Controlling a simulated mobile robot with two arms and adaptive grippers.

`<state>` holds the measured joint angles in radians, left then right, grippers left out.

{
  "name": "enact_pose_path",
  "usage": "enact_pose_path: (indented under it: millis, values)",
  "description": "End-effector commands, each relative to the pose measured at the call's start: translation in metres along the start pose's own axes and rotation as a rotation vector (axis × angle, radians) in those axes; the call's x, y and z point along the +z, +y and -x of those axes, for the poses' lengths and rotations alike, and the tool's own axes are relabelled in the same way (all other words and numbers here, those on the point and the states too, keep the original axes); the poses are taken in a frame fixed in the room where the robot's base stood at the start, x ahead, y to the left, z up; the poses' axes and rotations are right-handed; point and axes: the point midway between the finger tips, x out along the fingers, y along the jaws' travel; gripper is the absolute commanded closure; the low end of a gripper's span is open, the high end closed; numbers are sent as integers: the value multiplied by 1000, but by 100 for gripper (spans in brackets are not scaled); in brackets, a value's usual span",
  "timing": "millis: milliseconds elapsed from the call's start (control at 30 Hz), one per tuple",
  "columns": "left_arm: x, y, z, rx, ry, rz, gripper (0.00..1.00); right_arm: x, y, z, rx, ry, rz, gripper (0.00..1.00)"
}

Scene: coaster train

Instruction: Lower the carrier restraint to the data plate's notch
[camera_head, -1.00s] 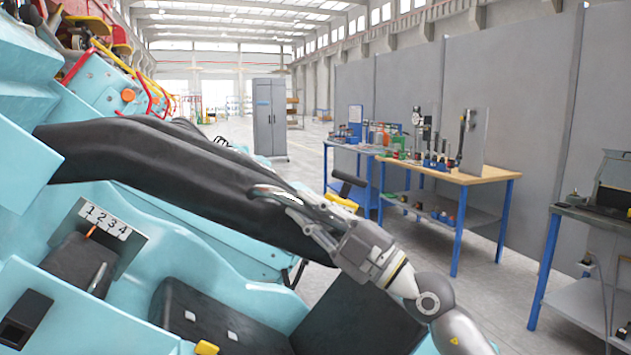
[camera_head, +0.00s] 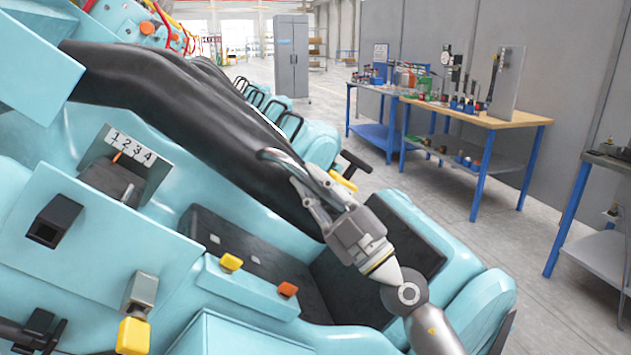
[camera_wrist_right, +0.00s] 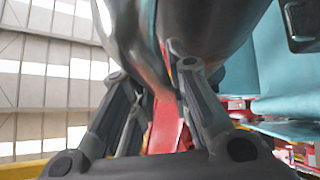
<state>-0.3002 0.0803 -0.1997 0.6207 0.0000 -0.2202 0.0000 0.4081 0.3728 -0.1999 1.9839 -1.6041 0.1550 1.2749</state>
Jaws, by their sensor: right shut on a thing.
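The carrier restraint (camera_head: 180,105) is a long black padded bar slanting from upper left to the middle of the head view. My right gripper (camera_head: 283,167) is shut on the restraint's grey handle, near its lower end. In the right wrist view, the gripper's fingers (camera_wrist_right: 155,110) close around the part below the dark restraint (camera_wrist_right: 200,25). The data plate (camera_head: 150,165) is a grey plate marked 1 2 3 4 on the turquoise car. An orange pointer (camera_head: 117,156) lies just below the 1. I cannot make out the notch. My left gripper is not visible.

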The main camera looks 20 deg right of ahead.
Motion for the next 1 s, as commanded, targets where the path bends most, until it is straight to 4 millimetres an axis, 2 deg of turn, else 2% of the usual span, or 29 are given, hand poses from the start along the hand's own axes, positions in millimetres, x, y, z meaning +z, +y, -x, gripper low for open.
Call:
enact_pose_path:
  millis: [167, 200, 267, 667, 867, 1000]
  values:
    - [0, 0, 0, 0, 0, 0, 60, 0, -4, 1, -10, 0, -2, 100]
    - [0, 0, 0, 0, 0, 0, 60, 0, -4, 1, -10, 0, -2, 82]
    - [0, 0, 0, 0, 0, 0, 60, 0, -4, 1, -11, 0, -2, 74]
    - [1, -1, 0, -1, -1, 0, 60, 1, -3, 4, -7, -1, -3, 74]
    - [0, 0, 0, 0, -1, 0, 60, 1, -3, 19, -8, -2, -3, 74]
    - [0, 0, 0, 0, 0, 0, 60, 2, -4, 38, -6, -5, -8, 74]
